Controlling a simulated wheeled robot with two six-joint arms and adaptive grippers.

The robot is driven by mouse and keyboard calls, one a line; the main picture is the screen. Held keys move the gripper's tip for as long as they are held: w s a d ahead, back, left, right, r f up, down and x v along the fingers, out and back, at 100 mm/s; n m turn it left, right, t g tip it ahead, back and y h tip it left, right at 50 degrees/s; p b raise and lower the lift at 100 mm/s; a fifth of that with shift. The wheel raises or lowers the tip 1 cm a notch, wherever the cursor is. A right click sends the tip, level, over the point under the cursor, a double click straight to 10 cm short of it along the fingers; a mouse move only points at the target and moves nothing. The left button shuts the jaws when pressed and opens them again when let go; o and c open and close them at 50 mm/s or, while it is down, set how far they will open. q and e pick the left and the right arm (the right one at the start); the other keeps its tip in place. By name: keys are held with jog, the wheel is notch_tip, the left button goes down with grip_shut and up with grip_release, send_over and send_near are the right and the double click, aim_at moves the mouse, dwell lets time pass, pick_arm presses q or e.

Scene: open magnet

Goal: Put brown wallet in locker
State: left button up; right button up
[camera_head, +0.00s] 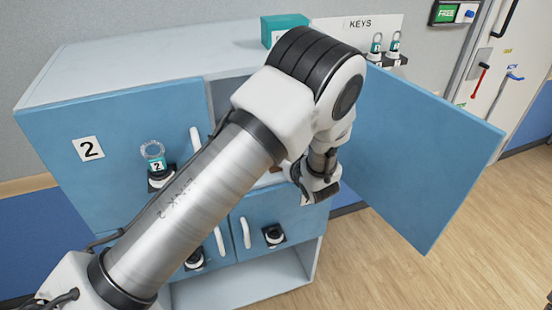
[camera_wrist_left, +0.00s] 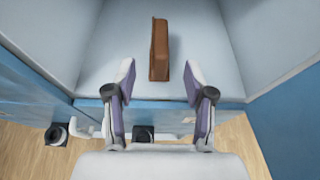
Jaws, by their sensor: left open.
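The brown wallet (camera_wrist_left: 160,48) stands on edge on the pale floor of the open locker compartment (camera_wrist_left: 105,65) in the left wrist view. My left gripper (camera_wrist_left: 159,78) is open at the compartment's front, its two fingertips apart on either side of the wallet's near end. No grip on the wallet shows. In the head view my left gripper (camera_head: 318,182) is at the open locker (camera_head: 222,95), and my arm hides most of the compartment. My right gripper is not in view.
The open blue door (camera_head: 425,150) swings out to the right of my gripper. The door marked 2 (camera_head: 115,135) is closed, with a lock on it. Lower doors (camera_head: 285,212) are closed. A teal box (camera_head: 284,27) and a KEYS board (camera_head: 360,24) are on top.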

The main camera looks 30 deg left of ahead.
pick_arm(q)
jog(key=s+a+f+n+g+h, duration=0.25)
jog(key=s+f+g, duration=0.25)
jog(key=s+f, duration=0.4)
jog(key=s+d+f+n+g+h, duration=0.1)
jog(key=s+f+n, duration=0.3)
jog(key=s+n, duration=0.4)
jog(key=s+d+f+n+g+h, duration=0.1)
jog(key=s+d+f+n+h, duration=0.3)
jog(key=s+n, duration=0.3)
jog(key=s+d+f+n+g+h, duration=0.1)
jog(key=s+d+f+n+h, duration=0.2)
jog(key=s+f+n, duration=0.3)
jog(key=s+n, duration=0.2)
jog(key=s, duration=0.3)
jog(key=shift+s+d+f+n+g, duration=0.2)
jog(key=shift+s+n+g, duration=0.15)
jog(key=shift+s+g, duration=0.05)
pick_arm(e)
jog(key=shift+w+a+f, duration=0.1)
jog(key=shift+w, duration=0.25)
pick_arm(q)
jog(key=shift+f, duration=0.1)
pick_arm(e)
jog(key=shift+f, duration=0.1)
